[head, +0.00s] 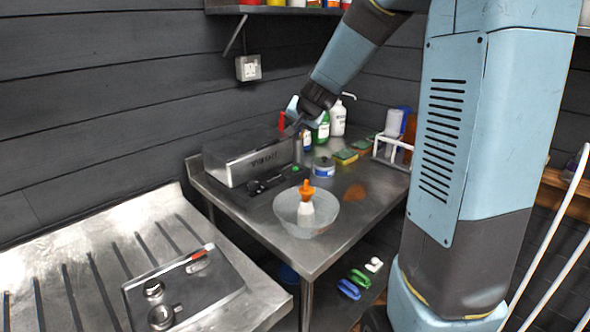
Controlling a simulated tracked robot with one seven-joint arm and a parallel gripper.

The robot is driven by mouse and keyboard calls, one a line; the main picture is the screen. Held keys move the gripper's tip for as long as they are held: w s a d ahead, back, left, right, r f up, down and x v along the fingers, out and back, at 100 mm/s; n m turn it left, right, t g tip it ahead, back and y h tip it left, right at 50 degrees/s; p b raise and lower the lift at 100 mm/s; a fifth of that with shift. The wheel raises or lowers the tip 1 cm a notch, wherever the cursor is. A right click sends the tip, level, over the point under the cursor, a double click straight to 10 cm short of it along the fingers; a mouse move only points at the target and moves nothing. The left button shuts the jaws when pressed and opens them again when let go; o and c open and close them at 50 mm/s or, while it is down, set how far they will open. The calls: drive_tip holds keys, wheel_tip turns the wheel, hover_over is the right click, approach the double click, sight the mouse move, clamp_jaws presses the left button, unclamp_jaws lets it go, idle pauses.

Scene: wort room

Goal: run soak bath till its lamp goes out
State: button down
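The soak bath (250,164) appears to be the steel-fronted box with dark lettering at the back left of the steel table. A dark control strip (262,187) with small fittings lies along its front. A small green spot (295,169), perhaps the lamp or a button, shows at the strip's right end; I cannot tell whether it is lit. My gripper (289,119) hangs above the bath's right end, apparently apart from it. A red piece shows at its tip. Its fingers are small and partly hidden, so whether they are open or shut is unclear.
A clear bowl (287,211) with an orange-topped white bottle (306,206) stands at the table's front. Bottles (338,117), a jar (324,167), sponges (346,157) and a white rack (391,148) stand behind. A draining board (95,262) lies left, beyond a gap.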

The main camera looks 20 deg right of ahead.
drive_tip(key=m, duration=0.2)
hover_over(297, 169)
wheel_tip(297, 169, down, 4)
drive_tip(key=shift+r+h, duration=0.2)
drive_tip(key=shift+h, duration=0.1)
drive_tip(key=shift+f, duration=0.1)
drive_tip(key=shift+f, duration=4.3)
drive_tip(key=shift+f, duration=0.15)
drive_tip(key=shift+f, duration=0.2)
drive_tip(key=shift+f, duration=0.35)
drive_tip(key=shift+r, duration=0.8)
